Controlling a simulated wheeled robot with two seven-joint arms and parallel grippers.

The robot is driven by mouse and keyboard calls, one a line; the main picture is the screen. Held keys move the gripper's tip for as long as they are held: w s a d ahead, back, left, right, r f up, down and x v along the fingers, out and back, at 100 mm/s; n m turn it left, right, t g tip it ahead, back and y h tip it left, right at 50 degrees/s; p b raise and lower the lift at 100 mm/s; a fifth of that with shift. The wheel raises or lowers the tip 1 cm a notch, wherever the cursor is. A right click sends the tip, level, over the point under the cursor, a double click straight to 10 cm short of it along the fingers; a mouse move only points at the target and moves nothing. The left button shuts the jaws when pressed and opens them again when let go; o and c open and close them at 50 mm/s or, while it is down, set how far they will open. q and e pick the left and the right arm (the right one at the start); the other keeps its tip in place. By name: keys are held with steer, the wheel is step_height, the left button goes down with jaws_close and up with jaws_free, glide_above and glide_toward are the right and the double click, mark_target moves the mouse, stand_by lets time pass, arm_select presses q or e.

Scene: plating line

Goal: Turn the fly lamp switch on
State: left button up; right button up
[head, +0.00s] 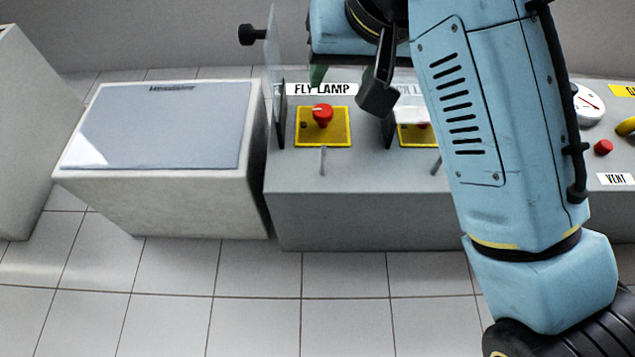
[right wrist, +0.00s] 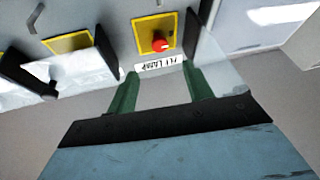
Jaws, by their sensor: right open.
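In the right wrist view the knob (right wrist: 159,42) is beyond the fingertips, with clear space between. My right gripper (right wrist: 162,82) is open and empty, with its green fingers apart near the label. My left gripper is not in view.
A clear upright panel (head: 272,50) with a black knob (head: 250,35) stands just left of the switch. A second yellow plate (head: 415,139) is to the right, partly hidden by my arm. A small metal peg (head: 323,160) stands in front. A grey-topped block (head: 160,125) is left.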

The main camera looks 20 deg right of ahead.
mark_target(324, 111)
steer(key=p+x, duration=0.1)
steer(key=x, duration=0.1)
steer(key=p+x, duration=0.1)
steer(key=x, duration=0.2)
steer(key=p+x, duration=0.2)
steer(key=shift+w+r, duration=0.25)
steer(key=shift+r, duration=0.15)
steer(key=p+x, duration=0.2)
steer(key=x, duration=0.1)
steer(key=shift+w, duration=0.2)
steer(key=shift+w+d+r, duration=0.1)
steer(key=shift+w, duration=0.45)
steer(key=shift+s, duration=0.1)
steer(key=c, duration=0.9)
steer(key=shift+m+h+b, duration=0.75)
steer(key=shift+m+h, duration=0.05)
steer(key=shift+m, duration=0.6)
steer(key=shift+c, duration=0.3)
steer(key=shift+m+h, duration=0.4)
steer(key=shift+m, duration=0.3)
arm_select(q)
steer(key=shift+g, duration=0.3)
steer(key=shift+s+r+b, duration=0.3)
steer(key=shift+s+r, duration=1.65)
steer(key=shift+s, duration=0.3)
arm_select(e)
steer(key=shift+m+h, duration=0.8)
steer(key=shift+m, duration=0.3)
